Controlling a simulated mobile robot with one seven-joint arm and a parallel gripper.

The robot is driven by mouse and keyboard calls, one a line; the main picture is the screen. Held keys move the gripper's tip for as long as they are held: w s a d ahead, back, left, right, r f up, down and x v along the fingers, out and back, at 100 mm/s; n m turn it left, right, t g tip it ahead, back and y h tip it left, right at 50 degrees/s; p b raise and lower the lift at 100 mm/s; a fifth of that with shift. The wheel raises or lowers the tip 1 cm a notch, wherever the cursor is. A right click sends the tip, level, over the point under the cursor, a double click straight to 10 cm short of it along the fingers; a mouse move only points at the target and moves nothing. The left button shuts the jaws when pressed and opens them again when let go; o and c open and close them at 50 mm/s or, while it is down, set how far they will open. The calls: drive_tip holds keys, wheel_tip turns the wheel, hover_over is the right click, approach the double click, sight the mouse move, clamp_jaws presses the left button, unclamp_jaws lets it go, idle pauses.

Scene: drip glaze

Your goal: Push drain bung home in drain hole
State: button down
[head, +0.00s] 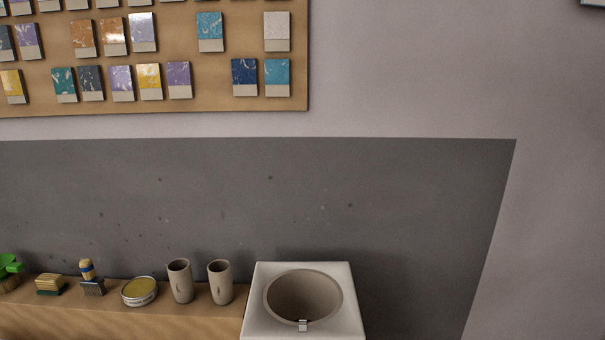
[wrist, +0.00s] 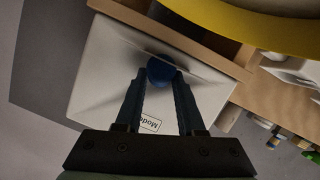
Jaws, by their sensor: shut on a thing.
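The blue drain bung (wrist: 160,73) is between the tips of my gripper (wrist: 161,78) in the wrist view, and the fingers are shut on it. I cannot tell how deep the bung sits. In the head view a white block with a round grey basin (head: 303,290) stands at the bottom; neither bung nor gripper shows there.
A wooden edge (wrist: 190,32) and a yellow curved thing (wrist: 245,22) lie close beyond the fingertips. In the head view, two cups (head: 180,282), a round tin (head: 139,291) and small tools stand left of the basin on a wooden shelf (head: 110,322).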

drive_tip(key=shift+w+a+r+m+g+h+p, duration=0.3)
drive_tip(key=shift+g+p, duration=0.7)
drive_tip(key=shift+p, duration=0.75)
drive_tip(key=shift+w+d+r+m+g+h+p, duration=0.1)
drive_tip(key=shift+r+m+g+h+p, duration=0.25)
drive_tip(key=shift+g+p, duration=1)
drive_tip(key=shift+w+a+r+p, duration=0.15)
drive_tip(key=shift+r+p, duration=0.2)
drive_tip(key=shift+p, duration=0.6)
drive_tip(key=shift+w+r, duration=0.25)
idle(0.7)
drive_tip(key=shift+c, duration=2.2)
unclamp_jaws()
drive_tip(key=shift+a, duration=0.2)
drive_tip(key=shift+s, duration=0.1)
drive_tip(key=shift+s+f+p+v, duration=0.1)
drive_tip(key=shift+p+v, duration=1.05)
drive_tip(key=shift+v, duration=0.2)
drive_tip(key=shift+s+f+p+v, duration=0.1)
drive_tip(key=shift+f+p+v, duration=0.05)
drive_tip(key=shift+p+v, duration=1.1)
